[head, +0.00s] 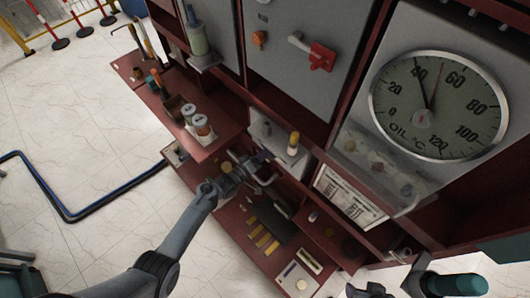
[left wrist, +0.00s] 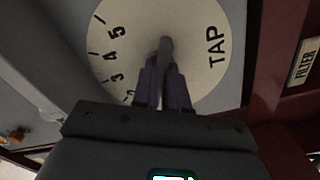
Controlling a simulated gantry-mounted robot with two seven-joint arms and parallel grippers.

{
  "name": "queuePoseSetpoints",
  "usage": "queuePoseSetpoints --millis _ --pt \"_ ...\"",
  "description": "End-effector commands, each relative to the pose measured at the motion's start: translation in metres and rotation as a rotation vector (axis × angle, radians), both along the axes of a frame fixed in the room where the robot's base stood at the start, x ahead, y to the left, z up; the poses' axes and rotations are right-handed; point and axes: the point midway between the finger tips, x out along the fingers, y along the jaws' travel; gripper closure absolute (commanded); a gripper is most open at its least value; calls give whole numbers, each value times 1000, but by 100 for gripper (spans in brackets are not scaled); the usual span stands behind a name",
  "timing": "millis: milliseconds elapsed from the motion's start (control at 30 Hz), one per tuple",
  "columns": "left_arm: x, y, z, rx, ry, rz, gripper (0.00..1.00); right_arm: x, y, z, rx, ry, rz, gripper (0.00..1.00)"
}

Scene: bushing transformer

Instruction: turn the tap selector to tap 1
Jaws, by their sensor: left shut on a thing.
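The tap selector dial (left wrist: 205,75) is a pale round plate in the left wrist view, marked TAP at right and with numbers including 5, 4 and 3 down its left side. Its grey handle (left wrist: 165,46) stands out near the dial's middle. My left gripper (left wrist: 163,72) is shut on this handle, and its dark fingers cover part of the dial's lower side. The lowest numbers are partly hidden, and I cannot read which tap the handle points to. In the head view my left gripper (head: 262,168) is against the cabinet's lower front; the dial face cannot be made out there.
A large oil temperature gauge (head: 437,106) is at the upper right. A red switch handle (head: 322,56) sits on the grey panel above. Red shelves hold jars (head: 203,126) and small parts. A FILTER label (left wrist: 304,62) is right of the dial.

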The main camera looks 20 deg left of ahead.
Motion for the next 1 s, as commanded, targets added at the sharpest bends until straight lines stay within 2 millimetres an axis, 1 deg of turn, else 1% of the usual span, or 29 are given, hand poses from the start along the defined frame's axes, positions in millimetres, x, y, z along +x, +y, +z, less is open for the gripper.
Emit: queuePoseSetpoints --millis 433,467,600,867,1000 --pt "0 0 -2 -10 10 2 100 0 0 0 1 0 -1 41" --pt "0 0 -2 -10 10 1 83 0 0 0 1 0 -1 41" --pt "0 0 -1 -9 7 1 62 0 1 0 5 1 -4 41" --pt "0 0 -1 -8 6 1 62 0 2 0 9 0 -6 41" --pt "-5 3 -1 -8 7 1 62 0 2 2 9 0 -6 41"
